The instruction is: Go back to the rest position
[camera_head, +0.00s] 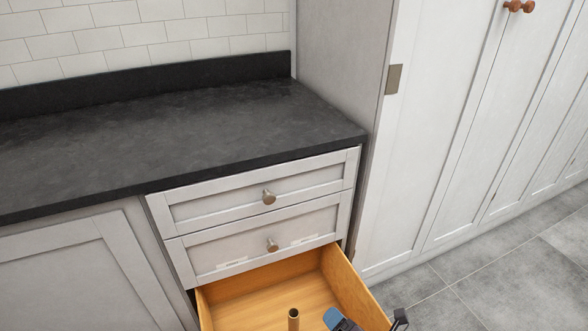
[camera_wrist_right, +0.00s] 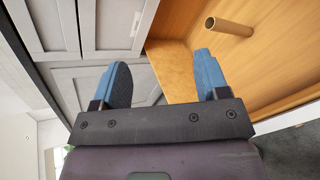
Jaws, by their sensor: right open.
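My right gripper (camera_head: 340,320) shows at the bottom edge of the head view, over the right part of an open wooden drawer (camera_head: 357,286). One blue finger is visible there, and most of the gripper is cut off. In the right wrist view my right gripper (camera_wrist_right: 163,75) has its two blue fingers wide apart with nothing between them. A brown tube-like peg (camera_head: 293,319) stands up from the drawer floor, left of the gripper. It also shows in the right wrist view (camera_wrist_right: 230,26), beyond the right finger. My left gripper is out of view.
Two closed drawer fronts (camera_head: 262,205) with round knobs are above the open drawer. The dark countertop (camera_head: 180,130) over them is bare. A tall white cabinet (camera_head: 440,120) stands on the right. Grey tiled floor (camera_head: 490,275) is free in front of it.

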